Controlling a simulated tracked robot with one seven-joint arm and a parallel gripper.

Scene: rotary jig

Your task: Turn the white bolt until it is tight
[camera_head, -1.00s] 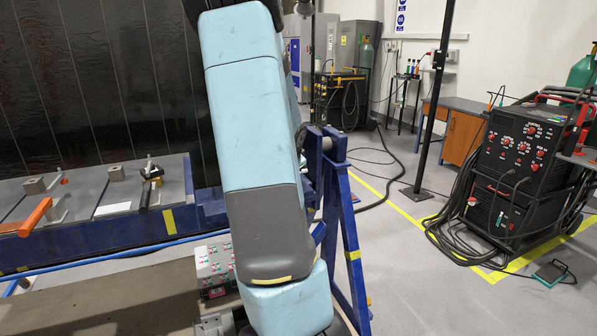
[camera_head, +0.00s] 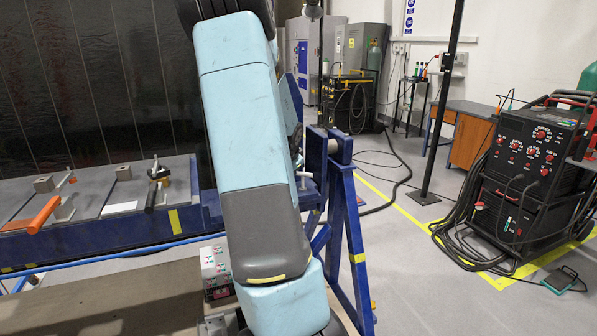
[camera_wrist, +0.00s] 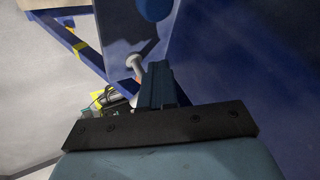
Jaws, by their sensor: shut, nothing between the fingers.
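The white bolt (camera_wrist: 134,63) shows in the wrist view, with its round pale head and short shank against the blue jig (camera_wrist: 195,65). My gripper (camera_wrist: 157,68) is shut and empty, with its fingertips just right of the bolt in the picture. I cannot tell whether they touch it. The bolt's lower end is partly hidden by the fingers. In the head view my own arm hides the gripper. The blue jig frame (camera_head: 347,235) stands right of the arm there, and a small pale piece (camera_head: 303,176) shows beside it.
A blue fixture table (camera_head: 105,240) with clamps and an orange handle (camera_head: 44,214) lies at the left. A small button panel (camera_head: 214,268) sits beside my arm. A black welding machine (camera_head: 525,160) with cables stands at the right. Open floor lies between it and the jig.

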